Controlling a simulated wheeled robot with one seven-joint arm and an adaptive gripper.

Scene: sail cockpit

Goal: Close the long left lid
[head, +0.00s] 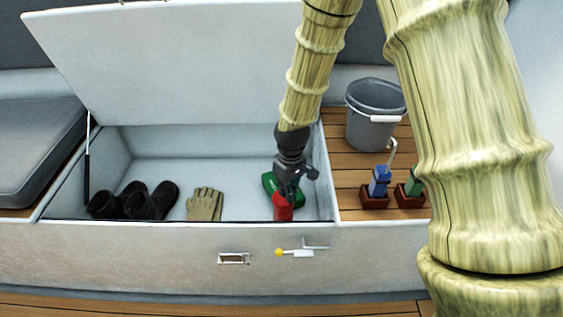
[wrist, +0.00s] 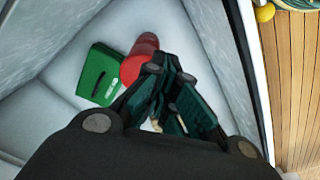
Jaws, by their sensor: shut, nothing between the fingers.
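The long left lid (head: 190,62) is a white panel that stands raised, tilted back over an open white locker (head: 190,143). A dark strut (head: 87,165) props it at the left side. My gripper (head: 290,192) is shut and empty. It points down at the right end of the locker, above or in front of a red item (head: 283,208) and a green box (head: 269,184). In the wrist view my gripper (wrist: 165,115) hangs over the locker floor close to the red item (wrist: 139,58) and the green box (wrist: 98,74). I cannot tell whether it touches them.
Dark boots (head: 140,200) and tan gloves (head: 205,204) lie in the locker. A grey bucket (head: 374,115) and blue-handled (head: 379,182) and green-handled (head: 413,183) items stand on the wooden seat at right. A yellow-ended lever (head: 300,252) is on the front wall. A grey cushion (head: 40,145) lies at left.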

